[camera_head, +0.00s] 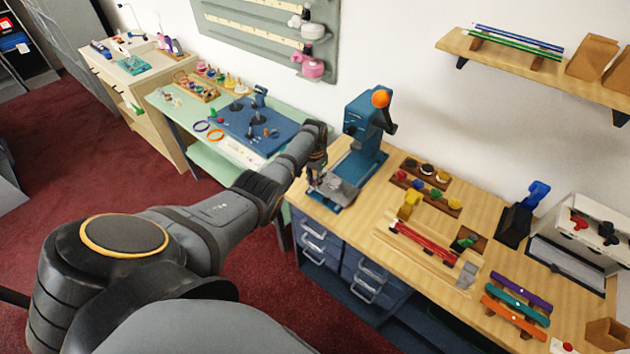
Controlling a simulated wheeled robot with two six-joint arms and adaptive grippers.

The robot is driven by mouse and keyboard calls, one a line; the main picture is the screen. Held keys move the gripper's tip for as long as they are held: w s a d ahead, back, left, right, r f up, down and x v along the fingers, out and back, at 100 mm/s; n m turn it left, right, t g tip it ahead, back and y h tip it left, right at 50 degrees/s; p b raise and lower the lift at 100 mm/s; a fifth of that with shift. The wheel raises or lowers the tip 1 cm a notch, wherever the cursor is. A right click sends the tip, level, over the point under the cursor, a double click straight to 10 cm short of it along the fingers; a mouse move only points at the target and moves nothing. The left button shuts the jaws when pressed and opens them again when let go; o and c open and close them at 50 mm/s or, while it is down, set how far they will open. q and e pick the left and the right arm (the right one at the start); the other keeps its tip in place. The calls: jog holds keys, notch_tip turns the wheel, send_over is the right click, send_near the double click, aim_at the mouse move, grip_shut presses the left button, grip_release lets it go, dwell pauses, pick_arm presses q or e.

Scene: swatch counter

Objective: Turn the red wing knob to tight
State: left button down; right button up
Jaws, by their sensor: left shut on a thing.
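My left gripper (315,172) reaches the front left of the blue press (365,135), beside its grey vise (342,190). It is shut on a small part there, with a bit of red showing at the fingertips. The part's shape and angle are too small and covered to make out, so I cannot tell whether it is the wing knob. A red wing-shaped knob (577,222) also shows on the white box (595,240) at the far right, away from the gripper. My right gripper is out of view.
The wooden bench holds a knob rack (432,190), a red rail (425,243), a black stand with a blue lever (515,222) and coloured strips (518,300). A green table (190,125) with a blue board (245,125) stands to the left. Drawers (318,245) are below the bench.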

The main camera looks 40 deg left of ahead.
pick_arm(q)
jog(key=shift+a+r+m, duration=0.1)
jog(key=shift+a+m, duration=0.05)
jog(key=shift+m, duration=0.25)
jog(key=c, duration=1.5)
grip_release()
notch_tip(320, 180, up, 12)
